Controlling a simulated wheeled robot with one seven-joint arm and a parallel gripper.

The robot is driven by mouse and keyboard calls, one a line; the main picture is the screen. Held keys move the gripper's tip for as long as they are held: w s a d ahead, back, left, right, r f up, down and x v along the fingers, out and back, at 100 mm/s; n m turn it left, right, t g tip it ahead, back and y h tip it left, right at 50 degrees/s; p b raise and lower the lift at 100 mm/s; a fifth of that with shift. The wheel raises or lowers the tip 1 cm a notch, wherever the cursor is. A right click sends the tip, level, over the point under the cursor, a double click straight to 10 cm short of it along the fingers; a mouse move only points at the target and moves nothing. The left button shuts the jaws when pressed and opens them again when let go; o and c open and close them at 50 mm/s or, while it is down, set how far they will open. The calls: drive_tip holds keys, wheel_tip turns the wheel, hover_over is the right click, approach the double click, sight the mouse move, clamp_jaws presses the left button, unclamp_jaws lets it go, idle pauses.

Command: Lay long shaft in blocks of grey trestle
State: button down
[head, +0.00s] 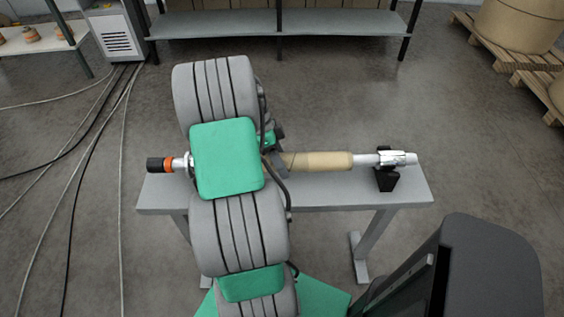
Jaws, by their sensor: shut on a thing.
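The long shaft (368,160) lies crosswise over the grey trestle (330,197) in the head view. It has a tan sleeve at its middle, a black and orange left end and a bright metal right end. My gripper (277,152) is mostly hidden behind my arm and is shut on the shaft near the sleeve's left part. The right black block (386,181) stands on the trestle top directly under the shaft's right part. I cannot tell whether the shaft touches it. The other block is not visible; my arm covers the trestle's left middle.
A grey shelf rack (215,24) stands at the back. Pallets (510,66) with tan rolls are at the upper right. A white cabinet (112,32) is at the upper left, with cables (92,150) running across the floor. Open floor lies behind and right of the trestle.

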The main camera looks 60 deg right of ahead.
drive_tip(key=shift+d+r, duration=0.1)
drive_tip(key=shift+r, duration=0.05)
drive_tip(key=c, duration=0.9)
unclamp_jaws()
drive_tip(key=o, duration=0.4)
